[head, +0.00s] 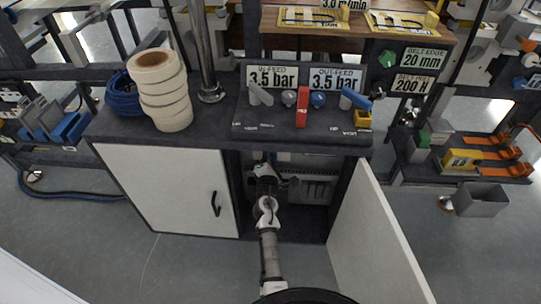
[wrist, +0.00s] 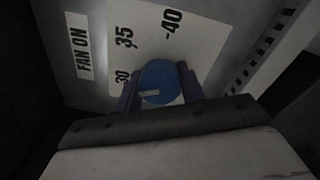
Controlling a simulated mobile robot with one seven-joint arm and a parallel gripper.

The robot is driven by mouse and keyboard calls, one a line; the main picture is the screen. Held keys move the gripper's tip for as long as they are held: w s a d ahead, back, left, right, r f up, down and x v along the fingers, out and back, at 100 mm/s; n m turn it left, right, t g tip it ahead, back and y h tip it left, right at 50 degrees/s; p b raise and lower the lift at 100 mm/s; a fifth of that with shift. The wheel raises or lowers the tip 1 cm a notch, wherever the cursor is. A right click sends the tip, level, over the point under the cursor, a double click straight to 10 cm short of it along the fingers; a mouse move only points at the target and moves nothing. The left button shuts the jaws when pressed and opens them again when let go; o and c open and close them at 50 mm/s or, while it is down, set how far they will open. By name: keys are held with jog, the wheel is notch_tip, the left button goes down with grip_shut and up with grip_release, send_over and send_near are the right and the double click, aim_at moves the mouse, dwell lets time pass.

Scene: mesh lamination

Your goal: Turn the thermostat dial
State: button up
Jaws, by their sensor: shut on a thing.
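The thermostat dial (wrist: 158,80) is a round blue knob with a pale pointer mark, seen in the wrist view. It sits on a light grey panel (wrist: 205,40) with a white scale printed 30, 35 and 40. The pale mark lies toward the lower left of the knob. My gripper (wrist: 160,88) has one finger on each side of the dial and is shut on it. In the head view my gripper (head: 268,172) reaches into the open cabinet under the bench, and the dial is hidden there.
A "FAN ON" label (wrist: 84,46) is left of the scale, and a slotted vent (wrist: 262,45) is at right. The cabinet's right door (head: 375,240) stands open beside my arm; the left door (head: 165,185) is shut. Tape rolls (head: 160,90) stand on the bench above.

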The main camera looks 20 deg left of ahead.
jog(key=shift+r+n, duration=0.15)
jog(key=shift+n, duration=0.25)
jog(key=o, duration=1)
jog(key=shift+a, duration=0.1)
jog(key=shift+s, duration=0.1)
